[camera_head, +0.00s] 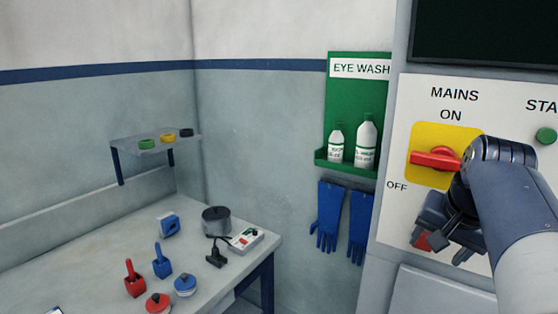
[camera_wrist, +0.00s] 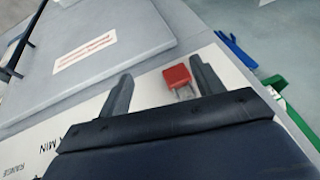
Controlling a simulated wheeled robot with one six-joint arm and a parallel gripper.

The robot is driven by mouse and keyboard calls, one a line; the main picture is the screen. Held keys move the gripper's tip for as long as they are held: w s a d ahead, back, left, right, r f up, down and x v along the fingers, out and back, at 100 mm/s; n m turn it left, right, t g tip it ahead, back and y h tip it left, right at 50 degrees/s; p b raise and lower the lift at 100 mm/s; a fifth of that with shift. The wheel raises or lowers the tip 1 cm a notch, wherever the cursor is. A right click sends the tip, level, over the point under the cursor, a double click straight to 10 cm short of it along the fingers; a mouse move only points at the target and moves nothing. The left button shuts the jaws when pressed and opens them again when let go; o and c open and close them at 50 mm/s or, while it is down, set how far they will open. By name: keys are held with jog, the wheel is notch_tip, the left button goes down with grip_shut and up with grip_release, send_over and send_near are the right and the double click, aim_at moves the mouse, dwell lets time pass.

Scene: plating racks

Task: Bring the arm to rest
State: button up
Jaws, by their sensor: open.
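My gripper (camera_head: 440,242) is in front of the white mains panel (camera_head: 397,222), below the yellow switch plate (camera_head: 425,139). Its two fingers stand apart in the wrist view (camera_wrist: 160,76). A small red block with a grey metal part, like a padlock (camera_wrist: 176,76), shows between the fingers, nearer the right one. I cannot tell whether a finger touches it. In the head view the red block (camera_head: 422,242) is mostly hidden behind the gripper. The red switch handle (camera_head: 436,159) lies roughly level on the yellow plate; my arm covers its right side.
A green eye wash board (camera_head: 343,95) with two bottles and blue gloves (camera_head: 330,215) hang left of the panel. A bench (camera_head: 90,252) at the left holds a pot (camera_head: 216,220), red and blue items and a small control box (camera_head: 246,239). A shelf (camera_head: 150,147) carries coloured discs.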

jog(key=s+b, duration=0.1)
jog(key=s, duration=0.5)
jog(key=w+p, duration=0.1)
jog(key=w, duration=0.2)
jog(key=w+p, duration=0.1)
jog(key=w, duration=0.3)
jog(key=w+p, duration=0.1)
jog(key=w, duration=0.3)
jog(key=shift+w+d+r, duration=0.1)
jog(key=shift+d, duration=0.25)
jog(key=s+a+f, duration=0.3)
jog(key=a, duration=0.2)
jog(key=shift+s+a+f+n, duration=0.2)
jog(key=shift+s+a+n, duration=0.05)
jog(key=shift+n, duration=0.05)
